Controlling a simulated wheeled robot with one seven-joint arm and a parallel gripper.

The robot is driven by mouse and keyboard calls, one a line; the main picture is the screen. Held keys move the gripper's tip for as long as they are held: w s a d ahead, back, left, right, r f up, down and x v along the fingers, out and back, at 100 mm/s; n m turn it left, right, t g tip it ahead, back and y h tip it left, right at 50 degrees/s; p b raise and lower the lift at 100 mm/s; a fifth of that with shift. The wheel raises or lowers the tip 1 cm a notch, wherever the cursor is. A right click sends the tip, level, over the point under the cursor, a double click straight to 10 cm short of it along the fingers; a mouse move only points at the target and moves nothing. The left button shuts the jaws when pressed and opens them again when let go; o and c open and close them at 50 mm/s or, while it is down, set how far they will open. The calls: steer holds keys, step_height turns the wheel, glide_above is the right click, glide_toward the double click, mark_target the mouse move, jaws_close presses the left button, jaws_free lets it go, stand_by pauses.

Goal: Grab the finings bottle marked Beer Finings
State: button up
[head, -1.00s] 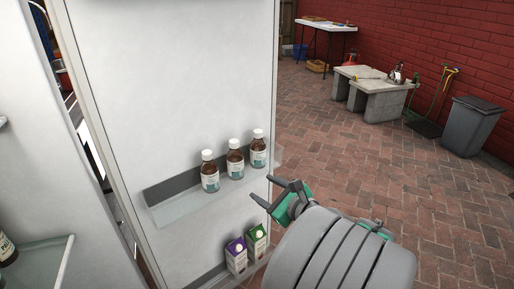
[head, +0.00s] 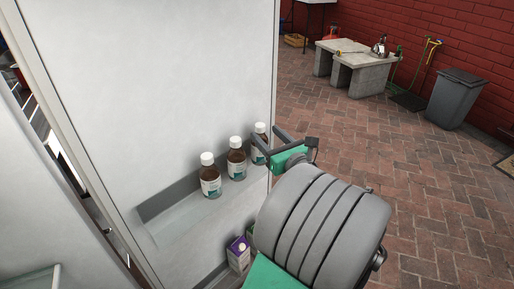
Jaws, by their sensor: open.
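Three brown bottles with white caps and pale labels stand upright in a row on the upper door shelf (head: 180,222) in the head view: a left bottle (head: 210,178), a middle bottle (head: 237,160) and a right bottle (head: 260,138). The label print is too small to read, so I cannot tell which is marked Beer Finings. My gripper (head: 267,143) is open at the right bottle, with its fingers pointing left. One finger covers part of that bottle. I cannot tell whether they touch.
Purple carton (head: 238,253) stands on the lower door shelf, with another carton mostly hidden behind my arm. The white door panel (head: 150,90) rises behind the bottles. A concrete bench (head: 357,58) and a grey bin (head: 457,97) stand far off on open brick paving.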

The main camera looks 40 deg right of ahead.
mark_target(263, 132)
steer(key=x, duration=0.1)
steer(key=b+x, duration=0.1)
steer(key=x, duration=0.2)
steer(key=shift+w+f, duration=0.25)
steer(key=shift+w, duration=0.05)
jaws_close()
steer(key=shift+r, duration=0.1)
stand_by(1.0)
